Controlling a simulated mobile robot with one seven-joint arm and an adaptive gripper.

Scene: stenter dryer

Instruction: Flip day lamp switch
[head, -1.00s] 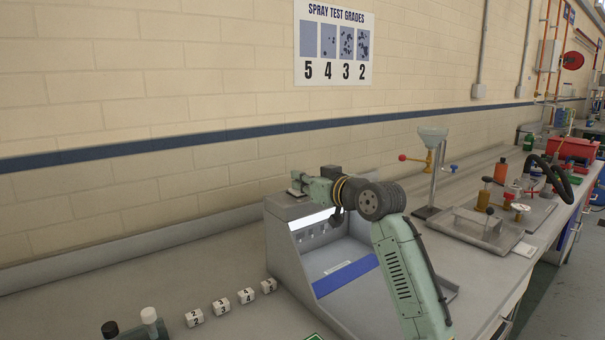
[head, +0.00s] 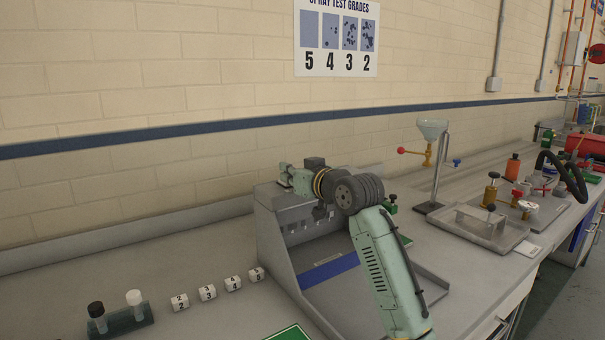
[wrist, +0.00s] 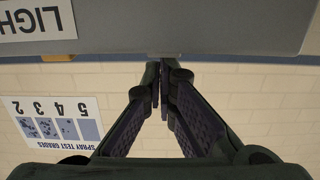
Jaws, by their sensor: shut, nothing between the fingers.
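The grey light cabinet (head: 272,240) stands on the bench with its sloped open front toward the right. A row of small switches (head: 305,224) shows under its hood; I cannot tell which is the day lamp switch or how each is set. My gripper (wrist: 163,62) is shut and empty in the wrist view, its tips close to the edge of a grey panel (wrist: 200,35) with part of a "LIGH" label (wrist: 35,18). Whether they touch it is unclear. In the head view the gripper (head: 285,176) is at the cabinet's top back edge, its fingers small there.
Several numbered white blocks (head: 208,293) and two capped bottles (head: 118,314) stand left of the cabinet. A funnel stand (head: 437,165) and a metal tray (head: 480,232) are to the right. The wall (head: 120,190) is close behind.

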